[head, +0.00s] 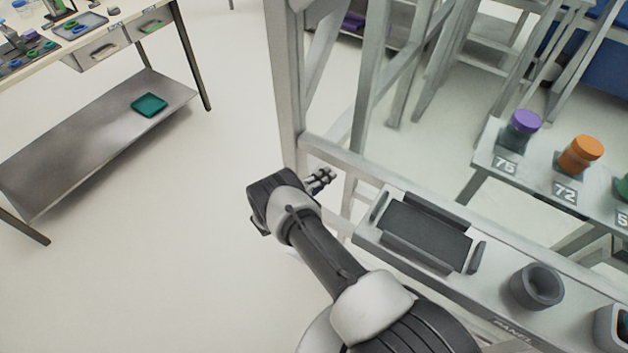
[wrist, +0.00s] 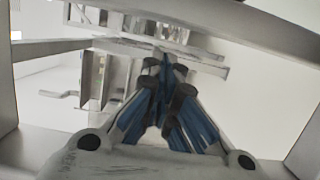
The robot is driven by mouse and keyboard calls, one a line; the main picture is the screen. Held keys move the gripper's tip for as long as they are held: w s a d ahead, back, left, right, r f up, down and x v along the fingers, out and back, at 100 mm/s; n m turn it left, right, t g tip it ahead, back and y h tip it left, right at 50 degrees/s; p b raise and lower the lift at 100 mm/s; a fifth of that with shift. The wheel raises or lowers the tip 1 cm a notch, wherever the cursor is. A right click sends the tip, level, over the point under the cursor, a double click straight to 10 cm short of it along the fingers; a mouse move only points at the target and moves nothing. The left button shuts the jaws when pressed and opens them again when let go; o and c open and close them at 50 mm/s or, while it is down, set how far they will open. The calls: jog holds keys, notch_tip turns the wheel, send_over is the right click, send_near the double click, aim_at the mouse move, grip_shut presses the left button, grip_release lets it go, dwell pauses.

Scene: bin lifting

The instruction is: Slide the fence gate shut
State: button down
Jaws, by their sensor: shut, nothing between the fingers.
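A light grey fence of upright posts and rails stands in the middle of the head view, with its near post (head: 289,85) rising past the top edge. I cannot tell for certain which part is the sliding gate or how far it stands open. My gripper (head: 326,176) is at the fence, close to the right of the near post's foot and by the rail. In the wrist view my gripper (wrist: 164,66) has its dark and blue fingers shut together with nothing between them. Grey bars lie around and beyond the fingertips. Whether they touch a bar is unclear.
A grey panel bench (head: 470,292) with a black tray holder and a dark cup (head: 537,287) lies right of my arm. A shelf with purple (head: 525,119) and orange-lidded (head: 586,151) jars stands beyond. A worktable is at upper left; the floor between is clear.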

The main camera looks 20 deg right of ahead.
jog(key=shift+s+d+r, duration=0.15)
jog(key=shift+s+d, duration=0.6)
jog(key=shift+s, duration=0.25)
